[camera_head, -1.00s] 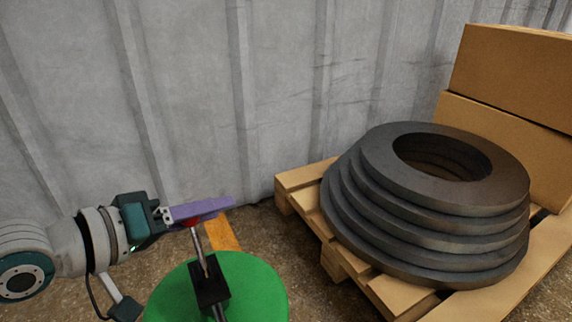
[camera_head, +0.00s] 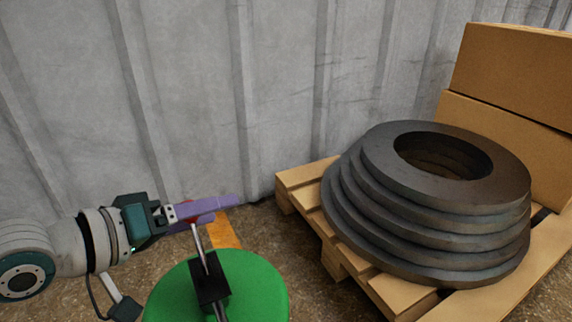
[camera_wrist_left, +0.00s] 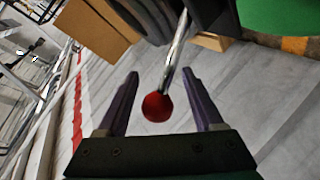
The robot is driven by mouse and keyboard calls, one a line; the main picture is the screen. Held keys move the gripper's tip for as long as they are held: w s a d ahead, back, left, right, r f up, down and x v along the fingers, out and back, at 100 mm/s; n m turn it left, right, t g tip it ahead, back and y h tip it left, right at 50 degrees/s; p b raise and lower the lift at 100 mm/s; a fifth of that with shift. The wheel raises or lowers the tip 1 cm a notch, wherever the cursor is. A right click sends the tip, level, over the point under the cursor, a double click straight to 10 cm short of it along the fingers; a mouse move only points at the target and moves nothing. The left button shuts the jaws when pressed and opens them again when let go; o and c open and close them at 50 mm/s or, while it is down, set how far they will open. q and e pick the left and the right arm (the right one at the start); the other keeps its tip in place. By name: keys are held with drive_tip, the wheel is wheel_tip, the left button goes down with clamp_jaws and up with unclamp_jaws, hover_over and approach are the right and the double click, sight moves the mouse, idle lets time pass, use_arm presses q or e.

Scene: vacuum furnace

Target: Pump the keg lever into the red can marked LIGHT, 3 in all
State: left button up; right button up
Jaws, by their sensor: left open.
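The keg (camera_head: 265,290) shows its round green top at the bottom of the head view. A black block (camera_head: 211,288) on it carries the shiny metal lever (camera_head: 198,245), which slants up to a red knob (camera_head: 191,220). My left gripper (camera_head: 225,208) is open, its purple fingers around the lever's knob end. In the left wrist view the red knob (camera_wrist_left: 157,107) sits between the parted fingers (camera_wrist_left: 160,75), with a gap on either side. My right gripper and the red can marked LIGHT are not in view.
A wooden pallet (camera_head: 309,175) at right bears a stack of dark metal rings (camera_head: 375,145) and cardboard boxes (camera_head: 510,75). A grey corrugated wall (camera_head: 180,90) stands behind. An orange floor strip (camera_head: 225,231) lies behind the keg.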

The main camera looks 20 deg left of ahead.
use_arm(q)
drive_tip(key=shift+r, duration=0.15)
drive_tip(key=p+v, duration=0.5)
drive_tip(key=v, duration=0.5)
drive_tip(key=shift+p, duration=0.35)
